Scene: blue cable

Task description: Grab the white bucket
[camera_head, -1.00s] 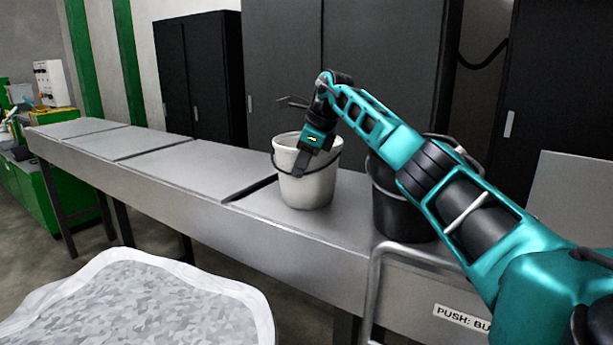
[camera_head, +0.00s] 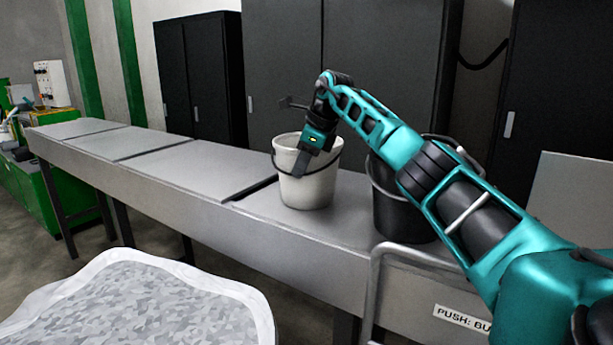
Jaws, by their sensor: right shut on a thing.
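The white bucket (camera_head: 313,191) stands upright on the grey metal bench, with its dark handle lowered around its front. My right gripper (camera_head: 299,170) reaches down from above at the bucket's near left side. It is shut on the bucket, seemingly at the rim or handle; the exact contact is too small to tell. My right arm comes in from the right, over the black bucket. My left gripper is not in view.
A black bucket (camera_head: 396,212) stands just right of the white one, partly behind my arm. The metal bench (camera_head: 170,172) is bare to the left. A metal rail (camera_head: 372,285) rises in front. A white-rimmed bin (camera_head: 262,300) with grey flakes is at lower left. Dark cabinets (camera_head: 283,70) stand behind.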

